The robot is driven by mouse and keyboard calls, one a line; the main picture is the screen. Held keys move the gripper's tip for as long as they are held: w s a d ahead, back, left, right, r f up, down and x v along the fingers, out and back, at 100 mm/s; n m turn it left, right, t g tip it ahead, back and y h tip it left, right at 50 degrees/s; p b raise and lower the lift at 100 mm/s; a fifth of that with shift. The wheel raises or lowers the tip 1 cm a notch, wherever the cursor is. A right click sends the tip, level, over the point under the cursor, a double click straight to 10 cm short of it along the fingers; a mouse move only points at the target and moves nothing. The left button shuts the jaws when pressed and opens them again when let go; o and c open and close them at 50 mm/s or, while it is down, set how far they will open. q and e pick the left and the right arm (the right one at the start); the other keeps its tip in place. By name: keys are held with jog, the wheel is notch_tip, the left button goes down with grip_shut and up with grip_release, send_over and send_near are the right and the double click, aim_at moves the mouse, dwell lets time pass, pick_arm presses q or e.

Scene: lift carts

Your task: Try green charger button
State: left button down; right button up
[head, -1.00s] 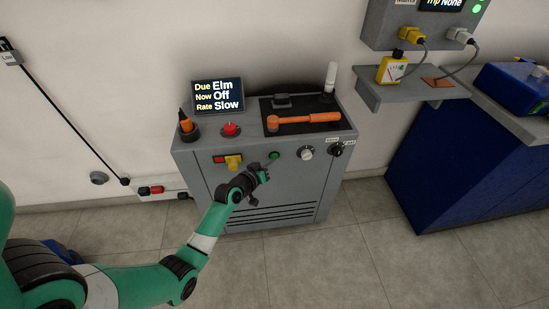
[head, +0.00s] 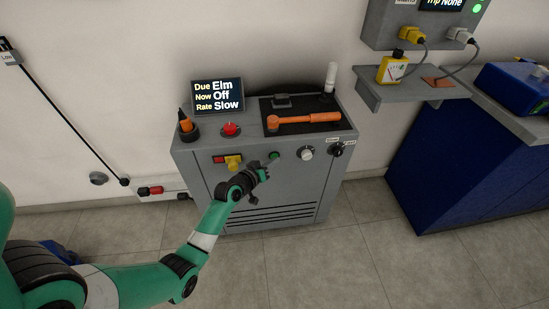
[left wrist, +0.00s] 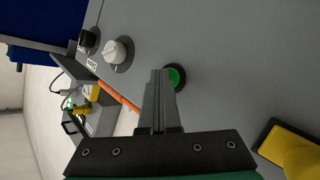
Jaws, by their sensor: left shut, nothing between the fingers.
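The green button (head: 275,155) sits on the front of the grey charger cabinet (head: 198,165), and it also shows in the left wrist view (left wrist: 176,77). My left gripper (head: 270,163) is shut and empty, its fingertips right at the button; in the left wrist view the closed fingers partly cover it. I cannot tell if they touch. The display (head: 218,96) on the cabinet reads Due Elm, Now Off, Rate Slow. My right gripper is not in view.
Beside the button are a white knob (head: 306,153), a black knob (head: 337,150) and a yellow switch (head: 233,162). On top are a red button (head: 231,129), an orange hammer (head: 305,119) on a dark mat and a white bottle-like item (head: 330,77). A blue cabinet stands right.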

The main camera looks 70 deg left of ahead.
pick_arm(q)
jog(key=shift+s+d+p, duration=0.25)
jog(key=shift+d+p, duration=0.3)
jog(key=shift+d, duration=0.15)
jog(key=d+p, duration=0.2)
jog(key=s+d+p, duration=0.1)
jog(key=d+p, duration=0.1)
jog(key=shift+s+d, duration=0.2)
jog(key=shift+d, duration=0.2)
jog(key=shift+r, duration=0.1)
dwell(0.5)
